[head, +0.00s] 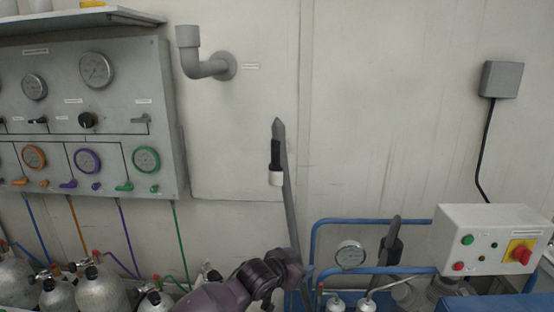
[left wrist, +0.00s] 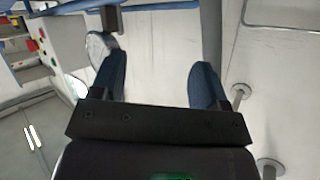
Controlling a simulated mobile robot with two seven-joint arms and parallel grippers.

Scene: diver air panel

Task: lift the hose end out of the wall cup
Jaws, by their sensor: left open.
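In the head view a black piece (head: 275,154) stands in a small white cup (head: 275,179) on the wall; it looks like the hose end in its cup. A long grey pointed strip rises just behind it; I cannot tell whether it belongs to it. My left arm, purple, comes in from the bottom with its wrist below the cup. My left gripper (left wrist: 158,72) is open in the left wrist view, with nothing between its blue fingers. The right gripper is not in view.
A grey wall elbow (head: 205,65) sits at upper left, beside a gauge panel (head: 115,85). Gas cylinders (head: 75,290) stand below. Blue rails (head: 345,221), a round gauge (head: 351,254) and a control box (head: 490,240) are at right. The wall around the cup is mostly bare.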

